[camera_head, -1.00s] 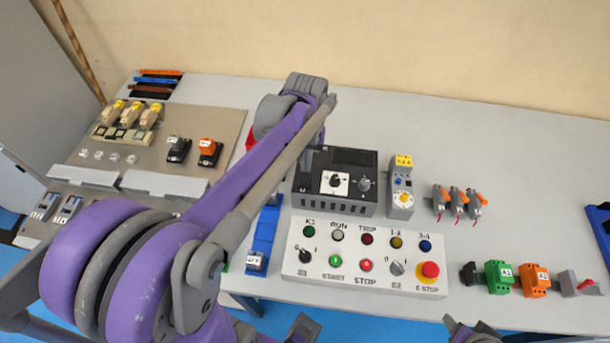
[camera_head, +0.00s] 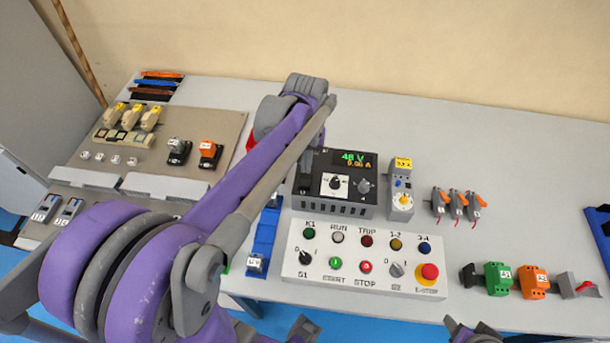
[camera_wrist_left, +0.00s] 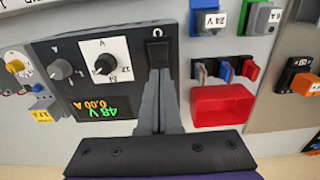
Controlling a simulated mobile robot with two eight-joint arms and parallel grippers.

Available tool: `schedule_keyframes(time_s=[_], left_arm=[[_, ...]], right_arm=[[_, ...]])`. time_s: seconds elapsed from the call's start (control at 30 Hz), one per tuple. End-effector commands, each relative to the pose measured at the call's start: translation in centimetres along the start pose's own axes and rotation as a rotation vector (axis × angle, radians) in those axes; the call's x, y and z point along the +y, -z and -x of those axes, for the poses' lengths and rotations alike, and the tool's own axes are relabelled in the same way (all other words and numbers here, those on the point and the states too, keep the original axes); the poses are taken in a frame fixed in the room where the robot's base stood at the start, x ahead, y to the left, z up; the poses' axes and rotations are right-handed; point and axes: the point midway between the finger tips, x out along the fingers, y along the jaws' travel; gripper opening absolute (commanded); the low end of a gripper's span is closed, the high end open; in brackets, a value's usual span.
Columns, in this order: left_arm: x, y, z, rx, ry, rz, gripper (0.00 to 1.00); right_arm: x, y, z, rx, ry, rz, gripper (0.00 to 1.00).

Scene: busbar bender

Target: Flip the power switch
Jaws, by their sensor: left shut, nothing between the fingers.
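The dark power supply box (camera_head: 335,205) stands behind the white control panel. Its display is lit and reads 48 V and 0.00 A; the display also shows in the left wrist view (camera_wrist_left: 103,106). The black rocker power switch (camera_wrist_left: 158,54) is at the edge of the box face, beside the white dial (camera_wrist_left: 105,61). My left gripper (camera_wrist_left: 158,76) is shut and empty, with its fingertips at the switch's near end. They look to be touching it or very close. In the head view my left arm partly hides that side of the box.
The white control panel (camera_head: 365,273) with lamps, knobs and a red stop button lies in front of the box. A small grey device (camera_head: 401,207) stands close to its right. A red bin (camera_wrist_left: 222,106) lies beside the fingers. The table's back right is clear.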

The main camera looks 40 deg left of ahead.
Motion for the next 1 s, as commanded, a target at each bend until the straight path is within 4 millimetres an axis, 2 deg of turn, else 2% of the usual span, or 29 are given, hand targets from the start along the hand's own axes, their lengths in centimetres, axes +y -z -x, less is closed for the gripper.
schedule_keyframes(time_s=[0.03,0.6,1.0], left_arm=[[0.0,0.1,0.8,0.001,-0.001,0.000,0.00],[0.0,0.1,5.3,0.002,-0.001,0.000,0.00],[0.0,0.0,5.5,0.000,0.000,0.000,0.00]], right_arm=[[0.0,0.5,0.5,0.003,0.000,0.000,0.62],[0.0,3.1,3.2,0.025,0.000,0.000,0.62],[0.0,3.2,3.3,0.026,0.000,0.000,0.62]])
